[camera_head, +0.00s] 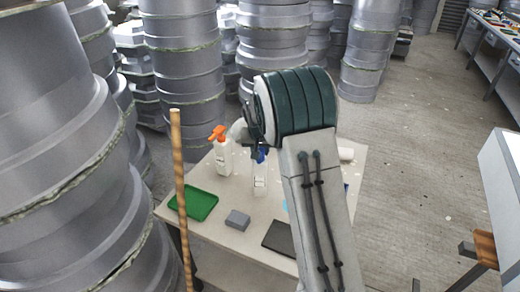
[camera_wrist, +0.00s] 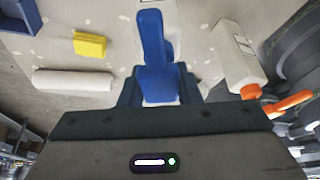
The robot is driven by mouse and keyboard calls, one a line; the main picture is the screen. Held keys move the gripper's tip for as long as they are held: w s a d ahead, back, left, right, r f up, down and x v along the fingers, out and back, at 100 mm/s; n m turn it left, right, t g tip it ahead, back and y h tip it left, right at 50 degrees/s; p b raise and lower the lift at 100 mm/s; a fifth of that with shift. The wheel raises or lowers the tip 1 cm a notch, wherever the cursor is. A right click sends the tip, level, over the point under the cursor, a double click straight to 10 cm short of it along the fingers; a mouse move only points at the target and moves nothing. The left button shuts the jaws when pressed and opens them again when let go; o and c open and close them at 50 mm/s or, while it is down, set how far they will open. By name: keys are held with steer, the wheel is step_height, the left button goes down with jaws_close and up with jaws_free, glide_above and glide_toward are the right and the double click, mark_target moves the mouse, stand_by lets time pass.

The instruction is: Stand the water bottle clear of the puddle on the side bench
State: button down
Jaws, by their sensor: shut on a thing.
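The water bottle (camera_head: 260,182) is pale and upright, with a blue top, in the middle of the head view. My gripper (camera_head: 258,145) is above it, shut on its blue top. In the wrist view the blue top (camera_wrist: 155,60) is between my fingers (camera_wrist: 160,95), and most of the body is hidden. I cannot tell whether its base touches the side bench (camera_head: 232,240). A light-blue patch, perhaps the puddle (camera_head: 285,205), shows just right of the bottle, partly hidden by my arm.
A white spray bottle (camera_head: 222,158) with an orange head stands left of the bottle. A green tray (camera_head: 194,204), a grey block (camera_head: 237,220) and a dark flat pad (camera_head: 278,238) lie in front. The wrist view shows a yellow block (camera_wrist: 90,45) and white roll (camera_wrist: 72,81). A wooden pole (camera_head: 181,200) rises near the bench's left.

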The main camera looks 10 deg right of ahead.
steer(key=c, duration=1.1)
jaws_free()
steer(key=shift+o, duration=0.2)
steer(key=b+v, duration=0.1)
steer(key=v, duration=1)
steer(key=s+d+r+n+y, duration=0.1)
steer(key=s+r, duration=0.1)
steer(key=s, duration=0.6)
steer(key=s+d+r, duration=0.1)
steer(key=s+r, duration=0.1)
steer(key=s, duration=0.6)
steer(key=s+f+n, duration=0.1)
steer(key=s+f, duration=0.1)
steer(key=s, duration=0.6)
steer(key=s+f+g, duration=0.1)
steer(key=s, duration=0.8)
steer(key=shift+s+a+f+n, duration=0.25)
steer(key=shift+a+f+n, duration=0.05)
steer(key=shift+f+n, duration=0.1)
